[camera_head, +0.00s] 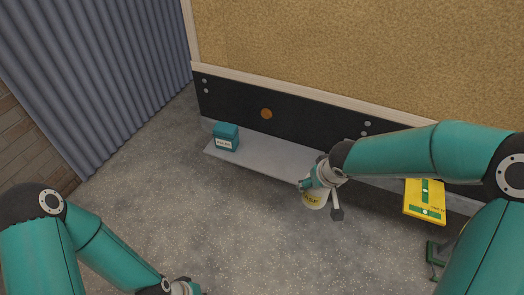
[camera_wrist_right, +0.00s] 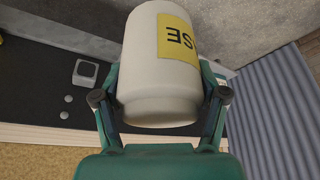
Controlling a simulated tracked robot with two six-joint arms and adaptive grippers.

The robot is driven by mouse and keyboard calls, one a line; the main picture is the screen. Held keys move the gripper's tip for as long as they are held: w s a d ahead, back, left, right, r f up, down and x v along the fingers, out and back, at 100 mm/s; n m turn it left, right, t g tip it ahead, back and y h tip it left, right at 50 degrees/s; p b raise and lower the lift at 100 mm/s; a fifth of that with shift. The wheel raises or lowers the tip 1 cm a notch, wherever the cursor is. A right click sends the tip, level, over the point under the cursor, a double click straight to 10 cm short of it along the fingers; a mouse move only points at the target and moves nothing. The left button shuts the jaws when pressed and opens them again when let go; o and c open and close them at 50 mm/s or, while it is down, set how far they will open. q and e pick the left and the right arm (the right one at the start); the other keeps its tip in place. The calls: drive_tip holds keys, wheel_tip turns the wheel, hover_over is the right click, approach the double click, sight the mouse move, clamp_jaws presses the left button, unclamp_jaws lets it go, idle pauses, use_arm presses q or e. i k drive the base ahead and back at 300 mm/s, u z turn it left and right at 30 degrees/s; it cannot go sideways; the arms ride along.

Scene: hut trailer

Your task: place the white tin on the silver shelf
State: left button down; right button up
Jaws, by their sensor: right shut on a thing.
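The white tin with a yellow label (camera_head: 314,199) is held in my right gripper (camera_head: 318,192), in front of the silver shelf (camera_head: 262,154). In the right wrist view the tin (camera_wrist_right: 160,90) sits between the two fingers of my right gripper (camera_wrist_right: 160,98), which are shut on its sides. The shelf is a long flat grey ledge along the dark wall panel; my right arm hides part of it. My left gripper (camera_head: 186,287) shows only in part at the bottom edge of the head view, away from the tin and shelf; its fingers cannot be made out.
A teal box with a white label (camera_head: 225,137) stands at the left end of the shelf. A yellow and green item (camera_head: 425,200) is at the right, beyond my forearm. A green object (camera_head: 436,253) lies lower right. The shelf between teal box and right gripper is bare.

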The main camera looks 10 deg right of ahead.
sight(262, 153)
drive_tip(key=i, duration=0.9)
